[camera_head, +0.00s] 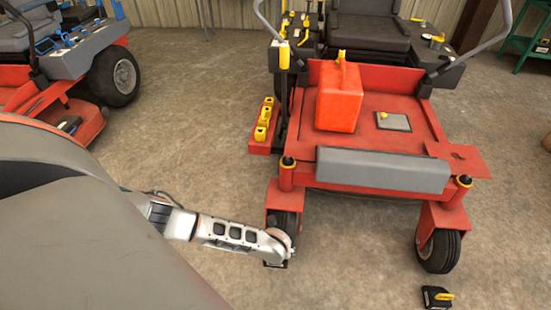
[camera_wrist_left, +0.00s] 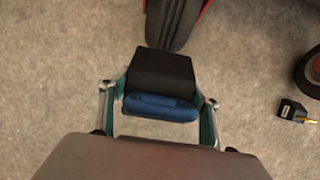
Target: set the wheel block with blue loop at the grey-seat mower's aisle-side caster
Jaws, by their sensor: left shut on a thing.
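The wheel block (camera_wrist_left: 160,72) is black with a blue loop (camera_wrist_left: 160,107) on its near side. My left gripper (camera_wrist_left: 160,94) is shut on it, one finger on each side. In the left wrist view a caster tyre (camera_wrist_left: 174,22) stands just beyond the block, close to its far face. I cannot tell whether they touch or whether the block rests on the floor. In the head view my left arm reaches the left front caster (camera_head: 284,222) of the red mower (camera_head: 384,130) with a dark grey seat (camera_head: 368,33). There the wrist hides the block. My right gripper is not in view.
A second black block with a yellow loop (camera_head: 437,297) lies on the floor near the right front caster (camera_head: 438,250). A red fuel can (camera_head: 340,97) stands on the mower deck. Another red mower (camera_head: 65,100) is at the left. The concrete between the mowers is clear.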

